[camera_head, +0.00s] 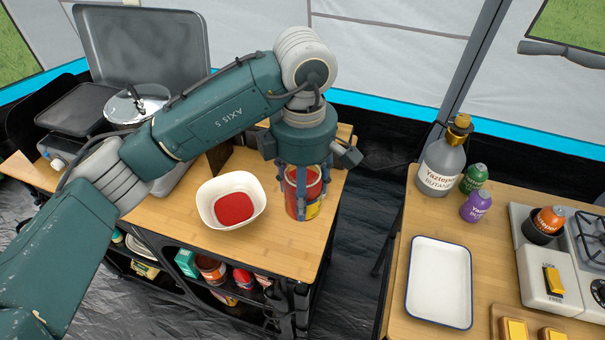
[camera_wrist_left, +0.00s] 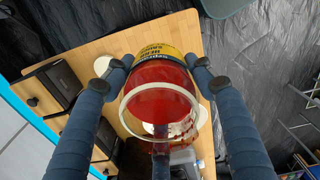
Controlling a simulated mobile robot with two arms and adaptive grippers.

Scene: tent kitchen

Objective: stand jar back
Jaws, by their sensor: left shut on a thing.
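The jar (camera_head: 303,204) is glass with red contents and a yellow label. It is roughly upright at the right end of the wooden counter (camera_head: 285,250). I cannot tell whether its base touches the counter. My left gripper (camera_head: 304,190) comes down over it from above, with its fingers shut around its sides. In the left wrist view the open jar mouth (camera_wrist_left: 160,88) faces the camera, with red contents and smears inside. The left gripper (camera_wrist_left: 158,72) has a finger on each side of the jar. My right gripper is not in view.
A white bowl (camera_head: 229,222) with red sauce stands left of the jar. A camping stove (camera_head: 138,100) with raised lid is at the back left. Shelves with packed goods lie below. A second table holds an empty white tray (camera_head: 440,283), a butane bottle (camera_head: 443,170) and small canisters.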

